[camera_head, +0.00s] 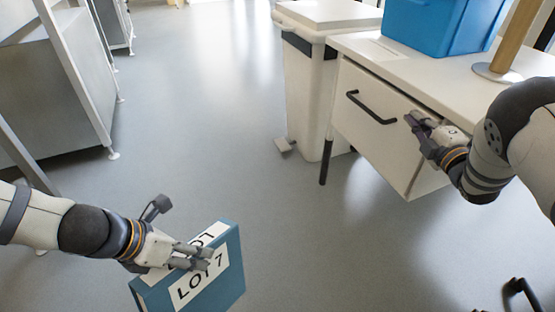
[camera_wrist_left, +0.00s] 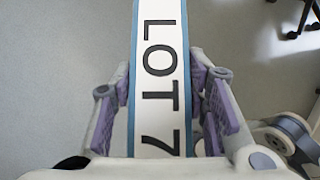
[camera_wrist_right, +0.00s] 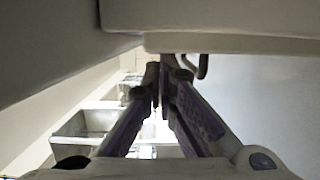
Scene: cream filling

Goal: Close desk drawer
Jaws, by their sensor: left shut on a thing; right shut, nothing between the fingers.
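The white desk drawer (camera_head: 368,138) has a black bar handle (camera_head: 370,108) and sits below the desk top. Its front seems to stand out a little, with a dark gap near its upper right corner; how far it is open is hard to tell. My right gripper (camera_head: 412,121) is shut and empty at that right edge; whether it touches is unclear. In the right wrist view its fingertips (camera_wrist_right: 160,80) are together just below a pale panel (camera_wrist_right: 230,43). My left gripper (camera_head: 200,255) is shut on a blue binder (camera_head: 232,262) labelled LOT 7, which shows between its fingers in the left wrist view (camera_wrist_left: 160,70).
A blue bin (camera_head: 425,25) and a wooden post on a round metal base (camera_head: 490,72) stand on the desk top (camera_head: 440,72). A white pedal bin (camera_head: 308,95) stands left of the drawer. Grey cabinets (camera_head: 60,95) line the left. The floor between is clear.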

